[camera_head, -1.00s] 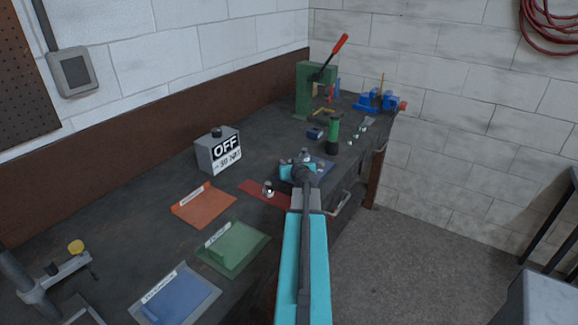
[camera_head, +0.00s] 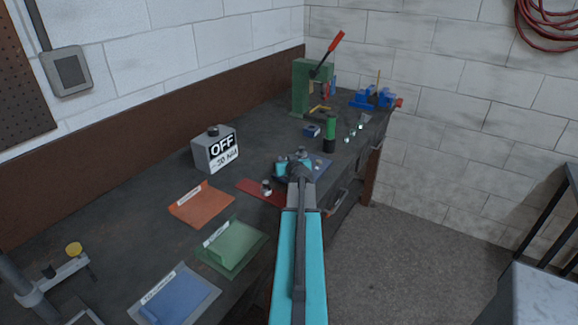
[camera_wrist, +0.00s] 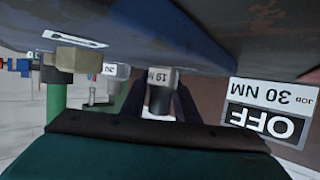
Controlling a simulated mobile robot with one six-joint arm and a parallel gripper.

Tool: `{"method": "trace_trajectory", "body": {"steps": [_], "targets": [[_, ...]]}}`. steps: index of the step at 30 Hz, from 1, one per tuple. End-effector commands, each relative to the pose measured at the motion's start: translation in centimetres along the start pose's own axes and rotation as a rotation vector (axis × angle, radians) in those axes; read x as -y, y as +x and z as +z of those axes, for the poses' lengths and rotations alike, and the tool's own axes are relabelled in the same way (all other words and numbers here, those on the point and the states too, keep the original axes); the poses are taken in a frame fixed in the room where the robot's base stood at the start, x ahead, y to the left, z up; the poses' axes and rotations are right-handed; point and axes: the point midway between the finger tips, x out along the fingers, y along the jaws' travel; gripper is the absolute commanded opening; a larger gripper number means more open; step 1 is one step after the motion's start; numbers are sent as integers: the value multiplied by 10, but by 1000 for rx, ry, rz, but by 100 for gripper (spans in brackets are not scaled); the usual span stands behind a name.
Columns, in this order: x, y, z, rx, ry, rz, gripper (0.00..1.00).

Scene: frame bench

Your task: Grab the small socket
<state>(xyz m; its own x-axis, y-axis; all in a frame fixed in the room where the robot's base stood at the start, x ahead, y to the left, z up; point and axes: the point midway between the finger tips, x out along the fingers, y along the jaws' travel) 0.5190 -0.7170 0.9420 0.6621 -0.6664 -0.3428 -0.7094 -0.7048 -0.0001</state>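The small socket, a short grey cylinder marked 19 (camera_wrist: 160,88), stands upright on the bench in the wrist view, which is upside down. My gripper (camera_wrist: 161,100) has its dark fingers on either side of it, apart from each other; contact is not clear. A larger socket marked 30 (camera_wrist: 116,71) stands beside the small one. A brass-coloured hex piece (camera_wrist: 76,59) is close to the camera.
A grey box reading OFF, 30 NM (camera_head: 215,150), stands left. Orange (camera_head: 202,205), green (camera_head: 232,248) and blue (camera_head: 178,298) trays lie nearer. A green-handled tool (camera_head: 331,127), green press (camera_head: 305,88) and blue vise (camera_head: 374,98) stand behind.

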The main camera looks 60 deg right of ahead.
Motion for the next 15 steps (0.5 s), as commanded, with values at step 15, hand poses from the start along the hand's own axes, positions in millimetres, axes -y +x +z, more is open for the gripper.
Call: {"method": "trace_trajectory", "body": {"steps": [15], "targets": [[-1,-1,-1,-1,0,1,0]]}}
